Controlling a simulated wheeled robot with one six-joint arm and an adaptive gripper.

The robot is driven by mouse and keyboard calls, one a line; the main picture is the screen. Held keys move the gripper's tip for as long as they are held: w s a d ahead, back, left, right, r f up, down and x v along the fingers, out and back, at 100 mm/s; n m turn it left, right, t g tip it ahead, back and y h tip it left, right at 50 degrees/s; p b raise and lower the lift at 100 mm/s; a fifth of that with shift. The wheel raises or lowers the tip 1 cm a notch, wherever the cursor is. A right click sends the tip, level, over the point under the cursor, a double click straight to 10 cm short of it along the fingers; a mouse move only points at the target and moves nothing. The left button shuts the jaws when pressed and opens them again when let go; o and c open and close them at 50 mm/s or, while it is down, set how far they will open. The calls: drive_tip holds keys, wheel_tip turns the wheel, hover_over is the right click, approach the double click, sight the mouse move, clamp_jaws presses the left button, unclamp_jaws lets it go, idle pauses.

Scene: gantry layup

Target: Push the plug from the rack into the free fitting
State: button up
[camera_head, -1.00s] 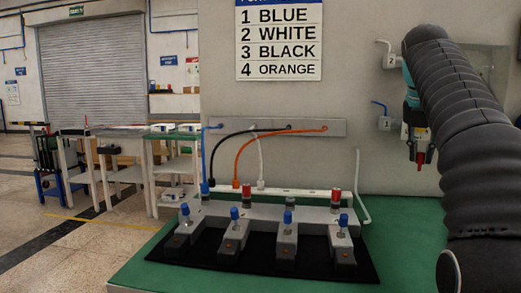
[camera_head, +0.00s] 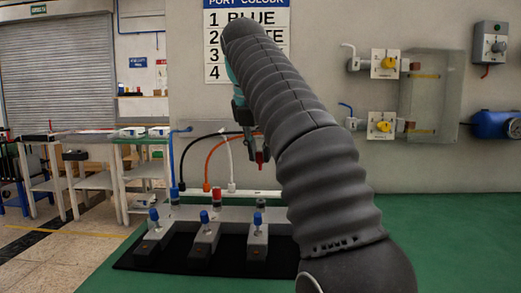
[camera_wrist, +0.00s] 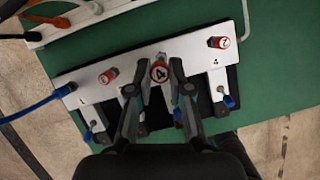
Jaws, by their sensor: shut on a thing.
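In the head view the red plug (camera_head: 260,160) hangs upright, clear above the grey fitting block (camera_head: 229,215). A bare grey fitting (camera_head: 261,204) stands nearly below it, without a red top. Red plugs sit in the block on both sides, a left one (camera_wrist: 108,76) and a right one (camera_wrist: 219,42). My arm hides the block's right end in the head view.
Blue-topped valves (camera_head: 204,217) line the block's front, over a black mat (camera_head: 185,260). A white rail (camera_head: 245,193) and coloured hoses (camera_head: 213,155) stand behind. Green bench (camera_head: 430,235) is clear to the right. Wall valve units (camera_head: 382,125) are at right.

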drive_tip(key=b, duration=0.5)
hover_over(260, 201)
drive_tip(key=s, duration=0.1)
drive_tip(key=shift+s+f, duration=0.1)
drive_tip(key=shift+f, duration=2.8)
drive_tip(key=shift+p, duration=1.2)
drive_tip(key=shift+f+b, duration=1)
drive_tip(key=shift+f, duration=0.45)
drive_tip(key=o, duration=0.8)
drive_tip(key=shift+r, duration=0.2)
drive_tip(key=shift+v, duration=3.55)
